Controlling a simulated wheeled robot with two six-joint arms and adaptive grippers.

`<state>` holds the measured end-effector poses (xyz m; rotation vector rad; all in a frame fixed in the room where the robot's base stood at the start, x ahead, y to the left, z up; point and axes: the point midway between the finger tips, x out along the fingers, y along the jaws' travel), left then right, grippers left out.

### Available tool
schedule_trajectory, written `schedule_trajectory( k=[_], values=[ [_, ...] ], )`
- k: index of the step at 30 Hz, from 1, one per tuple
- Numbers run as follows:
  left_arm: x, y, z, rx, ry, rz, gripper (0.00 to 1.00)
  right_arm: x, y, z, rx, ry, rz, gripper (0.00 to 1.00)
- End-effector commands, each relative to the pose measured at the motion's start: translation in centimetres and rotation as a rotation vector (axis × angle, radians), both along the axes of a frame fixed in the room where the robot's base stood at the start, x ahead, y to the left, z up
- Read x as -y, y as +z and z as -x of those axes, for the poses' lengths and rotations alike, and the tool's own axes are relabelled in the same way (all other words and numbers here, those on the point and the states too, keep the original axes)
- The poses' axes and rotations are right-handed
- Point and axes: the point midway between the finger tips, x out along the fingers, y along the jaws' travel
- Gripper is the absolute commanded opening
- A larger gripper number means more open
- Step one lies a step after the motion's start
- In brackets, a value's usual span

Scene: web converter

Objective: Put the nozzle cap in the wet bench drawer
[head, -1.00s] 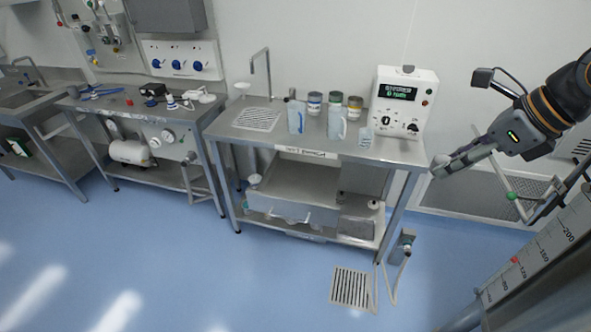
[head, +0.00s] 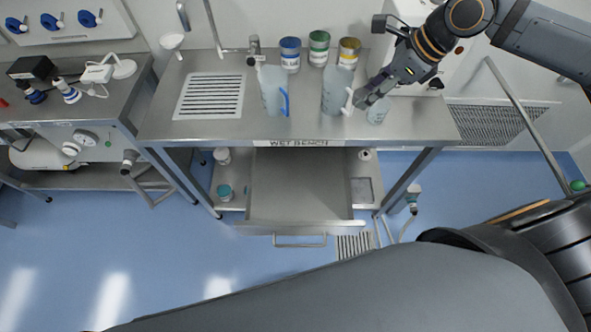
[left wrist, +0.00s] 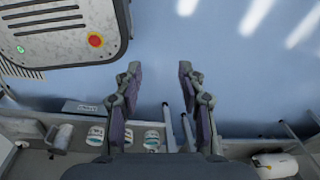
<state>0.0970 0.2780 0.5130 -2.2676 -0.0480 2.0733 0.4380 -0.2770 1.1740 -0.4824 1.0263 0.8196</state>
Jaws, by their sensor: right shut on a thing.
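In the head view my right gripper (head: 364,100) is over the right part of the wet bench (head: 410,120), beside a clear jug and a small beaker. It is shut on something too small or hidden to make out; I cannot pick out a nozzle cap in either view. The wet bench drawer (head: 300,190) under the worktop is pulled out toward me and looks empty, with its bar handle (head: 300,241) in front. In the left wrist view my left gripper (left wrist: 158,95) has its two fingers apart with nothing between them.
A white instrument (head: 400,35) is behind my right arm. Small containers (head: 225,191) are on the shelf left of the drawer. Blue floor lies in front.

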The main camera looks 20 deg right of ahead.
Motion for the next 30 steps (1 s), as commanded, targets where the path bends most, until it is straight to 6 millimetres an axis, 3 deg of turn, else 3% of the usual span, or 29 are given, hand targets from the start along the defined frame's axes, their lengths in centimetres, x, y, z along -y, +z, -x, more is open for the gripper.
schedule_trajectory(
  k=[1,6,9,12,16,22,26,30],
  values=[
    [0.1,0.0,0.4,-0.005,0.000,0.001,0.40,-1.1,-4.0,0.8,-0.014,0.045,-0.028,0.00],
    [0.2,0.0,0.5,-0.007,0.001,0.003,0.40,-4.3,-14.7,4.1,0.008,0.134,-0.057,0.00],
    [0.2,0.0,-0.3,0.005,0.000,0.002,0.40,-6.2,-19.5,6.6,0.026,0.139,-0.063,0.00],
    [0.2,0.2,-1.4,0.022,0.000,0.003,0.40,-7.7,-23.0,9.0,0.033,0.119,-0.054,0.00],
    [0.0,0.2,-1.8,0.028,-0.001,0.000,0.40,-8.8,-25.6,11.3,0.035,0.089,-0.033,0.00],
    [-0.2,0.2,-1.0,0.016,-0.002,-0.003,0.40,-9.1,-26.8,12.6,0.032,0.069,-0.009,0.00],
    [-0.2,-0.1,-0.9,0.014,-0.002,-0.003,0.40,-9.2,-27.1,12.1,0.036,0.065,-0.010,0.00],
    [-0.2,-1.1,-0.9,0.014,-0.002,-0.003,0.40,-10.2,-28.2,9.7,0.038,0.059,-0.020,0.00]
  ],
)
